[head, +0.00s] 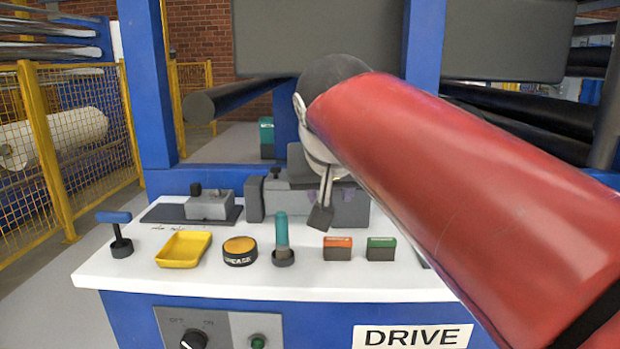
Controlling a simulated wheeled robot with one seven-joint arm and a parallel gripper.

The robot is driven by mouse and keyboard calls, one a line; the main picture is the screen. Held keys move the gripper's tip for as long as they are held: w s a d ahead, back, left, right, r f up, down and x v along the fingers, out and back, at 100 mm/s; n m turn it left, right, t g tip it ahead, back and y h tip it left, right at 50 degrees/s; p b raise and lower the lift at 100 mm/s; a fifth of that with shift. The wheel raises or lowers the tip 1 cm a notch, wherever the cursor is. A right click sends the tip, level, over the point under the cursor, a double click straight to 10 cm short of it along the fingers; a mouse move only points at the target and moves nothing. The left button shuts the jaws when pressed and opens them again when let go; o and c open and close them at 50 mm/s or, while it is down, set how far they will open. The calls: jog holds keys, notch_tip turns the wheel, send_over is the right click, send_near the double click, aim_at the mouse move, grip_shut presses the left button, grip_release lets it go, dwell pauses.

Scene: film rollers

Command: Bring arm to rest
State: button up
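My red-covered arm reaches in from the lower right and fills much of the right side of the head view. Its white and dark wrist is above the middle of the bench. Part of my gripper (321,212) shows below the wrist, with a dark grey tip pointing down. It hangs in front of a grey machine block (346,207), above the bench top. The arm hides the rest of the gripper, so I cannot tell whether its fingers are apart, and no held thing is visible.
The white bench (140,277) carries a blue-handled tool (118,235), yellow tray (183,249), grease tin (239,251), teal-handled tool (282,240), orange-topped block (337,248) and green-topped block (381,248). Blue posts (148,80) and rollers (235,98) stand behind. Yellow fencing (50,150) is left.

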jog(key=s+d+f+g, duration=0.1)
jog(key=s+d+f, duration=0.5)
jog(key=s+f, duration=0.3)
jog(key=s+d+f+g, duration=0.1)
jog(key=s+d+f, duration=0.5)
jog(key=f, duration=0.9)
jog(key=s, duration=0.3)
jog(key=shift+d+g, duration=0.25)
jog(key=shift+g, duration=0.15)
